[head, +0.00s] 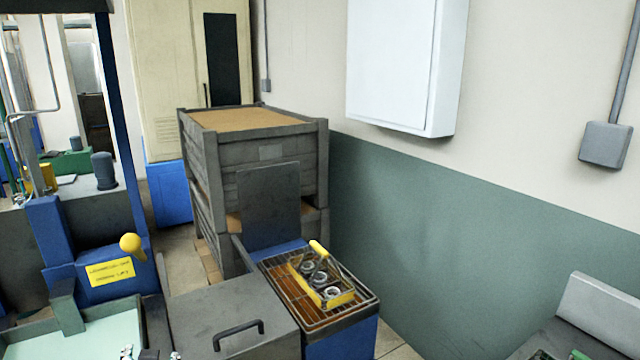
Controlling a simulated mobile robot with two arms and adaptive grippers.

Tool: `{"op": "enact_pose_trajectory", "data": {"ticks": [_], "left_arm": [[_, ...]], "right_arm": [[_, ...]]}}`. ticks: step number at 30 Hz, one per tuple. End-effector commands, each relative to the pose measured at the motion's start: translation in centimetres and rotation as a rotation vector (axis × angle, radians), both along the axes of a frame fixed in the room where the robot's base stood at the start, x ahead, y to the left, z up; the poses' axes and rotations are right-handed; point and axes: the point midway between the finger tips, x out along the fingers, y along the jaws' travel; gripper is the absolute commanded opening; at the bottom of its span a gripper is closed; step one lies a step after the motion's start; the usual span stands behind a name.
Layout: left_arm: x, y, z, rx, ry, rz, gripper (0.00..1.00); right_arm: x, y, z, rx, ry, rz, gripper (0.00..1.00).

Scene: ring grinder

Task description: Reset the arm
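Neither of my grippers can be made out in the head view, and no arm is clearly visible. Small metallic and green bits (128,352) show at the bottom left edge, cut off by the frame. I cannot tell what they are. A yellow-handled carrier (349,296) holds metal rings (332,292) in a row. It sits on a wire rack (343,314) over a brown tray on a blue stand.
A grey lid with a handle (238,335) lies left of the rack. Stacked grey crates (262,158) stand behind. A grey machine part (600,305) is at bottom right. A white wall cabinet (400,65) hangs above.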

Motion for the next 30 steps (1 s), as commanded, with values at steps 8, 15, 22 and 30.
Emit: {"op": "enact_pose_trajectory", "data": {"ticks": [8, 15, 22, 30], "left_arm": [[-14.0, -7.0, -10.1, -0.154, 0.372, -0.185, 0.68], [-21.9, -10.6, -12.8, -0.241, 0.566, -0.280, 0.68], [-28.5, -13.2, -13.7, -0.309, 0.720, -0.355, 0.68], [-26.7, -13.3, -21.1, -0.310, 0.742, -0.349, 0.68]], "right_arm": [[0.0, 0.0, 0.0, 0.001, 0.000, 0.000, 0.39], [0.0, 0.0, 0.0, 0.001, 0.000, 0.000, 0.39], [0.0, 0.1, 0.0, 0.001, 0.000, 0.000, 0.39], [-0.1, 0.0, -0.4, 0.001, 0.001, 0.000, 0.39]]}}
